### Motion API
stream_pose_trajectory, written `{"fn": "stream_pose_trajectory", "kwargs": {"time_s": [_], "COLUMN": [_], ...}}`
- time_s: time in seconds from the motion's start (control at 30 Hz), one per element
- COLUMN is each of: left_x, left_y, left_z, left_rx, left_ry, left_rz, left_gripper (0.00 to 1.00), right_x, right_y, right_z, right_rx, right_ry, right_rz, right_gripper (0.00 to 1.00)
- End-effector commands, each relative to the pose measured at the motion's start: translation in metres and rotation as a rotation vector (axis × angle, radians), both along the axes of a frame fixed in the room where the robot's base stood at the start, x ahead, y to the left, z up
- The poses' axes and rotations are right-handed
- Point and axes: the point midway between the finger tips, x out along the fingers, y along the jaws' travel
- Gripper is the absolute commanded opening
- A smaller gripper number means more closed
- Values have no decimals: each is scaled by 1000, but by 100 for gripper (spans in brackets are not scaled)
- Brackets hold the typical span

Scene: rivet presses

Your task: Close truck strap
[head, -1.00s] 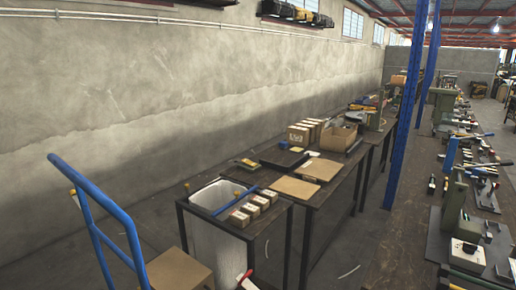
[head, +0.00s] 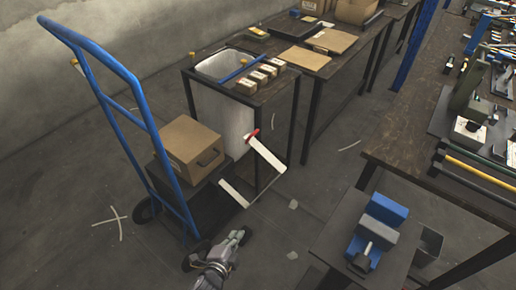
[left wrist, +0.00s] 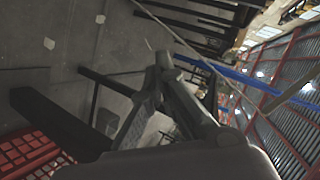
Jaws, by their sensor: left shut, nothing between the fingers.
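A blue hand truck (head: 140,128) stands at the left in the head view, with a cardboard box (head: 190,149) on its dark base. A white strap-like piece with a red end (head: 266,155) sticks out to the right of the box, tilted. A second white piece (head: 233,193) lies lower, near the truck's base. I cannot tell how these two join or whether they are the strap. My left gripper (head: 238,236) is shut and empty, low in front of the truck and apart from the white pieces. Its fingers (left wrist: 163,64) also show in the left wrist view. My right gripper is out of view.
A dark workbench (head: 245,88) with small boxes and a white-lined bin (head: 222,66) stands behind the truck. A low stand with a blue vise (head: 378,228) is at the lower right, beside another bench (head: 413,135). Open floor lies between.

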Motion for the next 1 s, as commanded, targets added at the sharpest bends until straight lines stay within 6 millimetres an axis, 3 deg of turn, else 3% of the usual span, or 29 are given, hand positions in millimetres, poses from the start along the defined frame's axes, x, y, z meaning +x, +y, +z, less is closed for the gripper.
{"fn": "stream_pose_trajectory", "kwargs": {"time_s": [0.03, 0.1, 0.2, 0.3, 0.4, 0.57, 0.97, 1.0], "left_x": [22, 41, 53, 55, 57, 73, 149, 154], "left_y": [-16, -32, -47, -54, -58, -65, -97, -92], "left_z": [47, 105, 170, 209, 227, 231, 235, 237], "left_rx": [67, 168, 290, 368, 404, 408, 404, 408], "left_ry": [-144, -317, -506, -619, -666, -674, -671, -669], "left_rz": [-64, -133, -188, -212, -219, -219, -218, -218], "left_gripper": [0, 0, 0, 0, 0, 0, 0, 0], "right_x": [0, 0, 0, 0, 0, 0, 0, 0], "right_y": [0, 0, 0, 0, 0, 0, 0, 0], "right_z": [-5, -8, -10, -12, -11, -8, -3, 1], "right_rx": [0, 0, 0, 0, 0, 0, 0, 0], "right_ry": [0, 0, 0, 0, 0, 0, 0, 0], "right_rz": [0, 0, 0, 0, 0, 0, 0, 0], "right_gripper": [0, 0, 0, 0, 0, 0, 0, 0]}}
